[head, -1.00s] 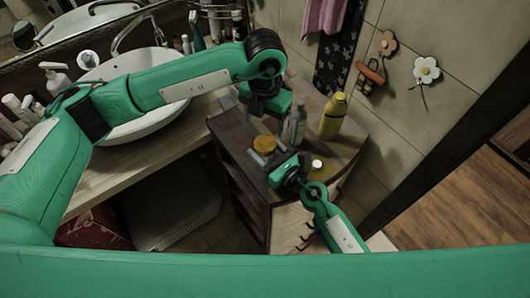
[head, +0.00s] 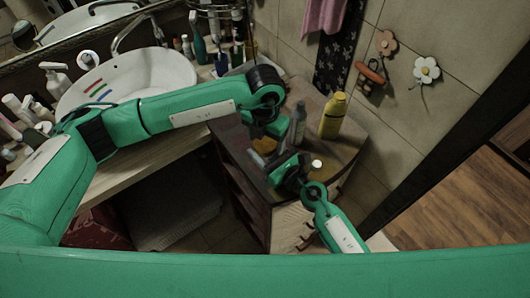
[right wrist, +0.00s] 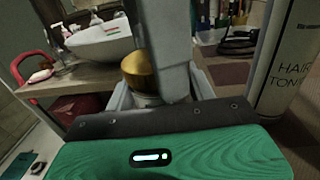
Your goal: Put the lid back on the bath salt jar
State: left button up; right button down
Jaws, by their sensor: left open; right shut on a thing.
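The round gold lid (head: 262,147) is at the front left of the cabinet top, partly hidden by my left gripper. In the right wrist view the gold lid (right wrist: 138,72) sits above a pale jar (right wrist: 148,99). My right gripper (head: 272,165) is shut on the jar, with a finger on either side of it below the lid. My left gripper (head: 262,134) is open, pointing down right over the lid; its grey finger (right wrist: 165,50) covers part of the lid's side in the right wrist view. I cannot tell whether it touches the lid or whether the lid is fully seated.
Behind the grippers on the cabinet (head: 342,150) stand a grey bottle (head: 298,122) and a yellow bottle (head: 333,115). A small white-topped item (head: 317,164) is close beside my right gripper. The white basin (head: 150,75) is at the left.

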pick_arm(q)
jog(key=shift+c, duration=0.4)
jog(key=c, duration=0.9)
jog(key=m, duration=0.2)
jog(key=shift+m, duration=0.4)
jog(key=m, duration=0.5)
jog(key=o, duration=1.1)
jog(key=shift+r, duration=2.3)
jog(key=shift+c, duration=0.6)
